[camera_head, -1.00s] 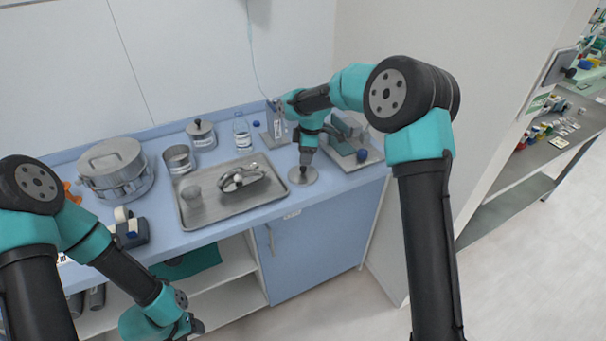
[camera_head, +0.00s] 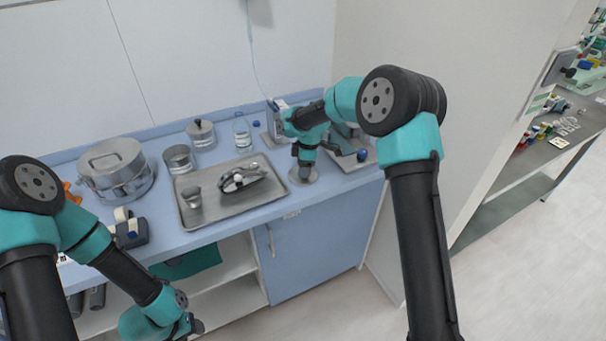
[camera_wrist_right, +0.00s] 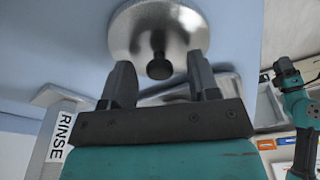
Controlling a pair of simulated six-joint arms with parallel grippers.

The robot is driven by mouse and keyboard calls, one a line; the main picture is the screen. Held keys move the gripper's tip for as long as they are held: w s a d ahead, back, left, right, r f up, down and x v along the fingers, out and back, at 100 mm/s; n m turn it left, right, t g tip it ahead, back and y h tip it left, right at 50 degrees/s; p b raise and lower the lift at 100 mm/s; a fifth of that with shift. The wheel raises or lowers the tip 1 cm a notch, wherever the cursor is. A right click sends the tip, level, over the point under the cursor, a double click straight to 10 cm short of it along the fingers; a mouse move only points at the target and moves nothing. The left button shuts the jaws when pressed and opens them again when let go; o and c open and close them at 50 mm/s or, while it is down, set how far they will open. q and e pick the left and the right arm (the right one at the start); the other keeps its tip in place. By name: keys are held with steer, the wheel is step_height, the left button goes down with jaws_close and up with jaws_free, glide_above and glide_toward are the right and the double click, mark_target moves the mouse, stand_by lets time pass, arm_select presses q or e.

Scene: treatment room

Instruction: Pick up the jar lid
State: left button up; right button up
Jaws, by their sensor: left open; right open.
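The jar lid (camera_wrist_right: 158,28) is a round, brushed-metal disc with a dark knob (camera_wrist_right: 159,67) at its middle. In the head view the lid (camera_head: 303,176) lies on the blue counter to the right of the tray, mostly hidden under my right gripper (camera_head: 304,174). In the right wrist view my right gripper (camera_wrist_right: 161,82) is open, with one finger on each side of the knob. Whether the fingers touch the knob cannot be told. My left gripper (camera_head: 196,326) is open and empty, low in front of the counter, away from the lid.
A metal tray (camera_head: 262,203) with instruments and a small cup stands left of the lid. Behind it are an open metal jar (camera_head: 179,158), a lidded jar (camera_head: 200,133) and a bottle (camera_head: 242,132). A device (camera_head: 352,150) stands close on the right.

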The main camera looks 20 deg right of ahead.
steer(key=shift+c, duration=0.5)
jaws_close()
steer(key=shift+r, duration=0.15)
steer(key=shift+r, duration=1.35)
steer(key=shift+s+a+r, duration=0.1)
steer(key=shift+r, duration=0.25)
steer(key=s+a+r, duration=0.1)
steer(key=s+a, duration=0.3)
steer(key=s, duration=1.1)
steer(key=shift+a+r, duration=0.15)
